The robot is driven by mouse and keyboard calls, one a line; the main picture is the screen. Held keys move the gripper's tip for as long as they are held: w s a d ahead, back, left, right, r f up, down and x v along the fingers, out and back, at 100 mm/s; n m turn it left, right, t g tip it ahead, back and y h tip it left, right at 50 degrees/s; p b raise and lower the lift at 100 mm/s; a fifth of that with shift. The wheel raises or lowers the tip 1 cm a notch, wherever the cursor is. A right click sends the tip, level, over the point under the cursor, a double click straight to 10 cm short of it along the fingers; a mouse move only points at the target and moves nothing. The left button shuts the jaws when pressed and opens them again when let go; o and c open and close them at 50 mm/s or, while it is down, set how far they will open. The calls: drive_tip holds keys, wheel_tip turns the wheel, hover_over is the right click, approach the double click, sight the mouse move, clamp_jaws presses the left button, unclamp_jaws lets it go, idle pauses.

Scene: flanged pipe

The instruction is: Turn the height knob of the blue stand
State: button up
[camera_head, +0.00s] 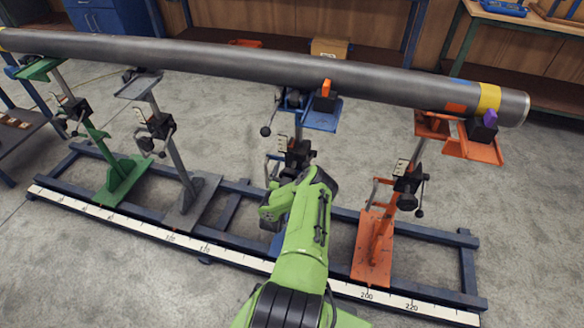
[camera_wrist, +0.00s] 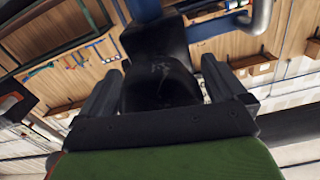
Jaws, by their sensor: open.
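The blue stand (camera_head: 322,118) is under the pipe (camera_head: 225,62), right of the middle in the head view. A black clamp block (camera_head: 298,152) sits on its post, with a crank at its left; which part is the height knob I cannot tell. My green arm hides the lower post and most of the base. My gripper's end (camera_head: 322,183) is beside the block, its fingers hidden there. In the wrist view my gripper (camera_wrist: 159,68) is open. A black part (camera_wrist: 160,45) stands between the fingers, with a blue post (camera_wrist: 144,9) beyond; contact is unclear.
An orange stand (camera_head: 372,245) is to the right; a grey stand (camera_head: 190,195) and a green stand (camera_head: 118,180) are to the left. A dark blue rail frame (camera_head: 468,262) with a white scale (camera_head: 130,222) runs below. Floor in front is clear.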

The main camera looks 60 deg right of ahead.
drive_tip(key=c, duration=1)
drive_tip(key=shift+r+p, duration=0.1)
drive_tip(key=shift+p, duration=0.3)
drive_tip(key=shift+r+n+p, duration=0.1)
drive_tip(key=shift+n+p, duration=0.6)
drive_tip(key=shift+p, duration=0.05)
drive_tip(key=n+p, duration=0.2)
drive_tip(key=p, duration=0.1)
drive_tip(key=n+p, duration=0.2)
drive_tip(key=n, duration=0.2)
drive_tip(key=shift+p, duration=0.35)
drive_tip(key=shift+f+n+p, duration=0.2)
drive_tip(key=shift+n+p, duration=0.6)
drive_tip(key=shift+n, duration=0.8)
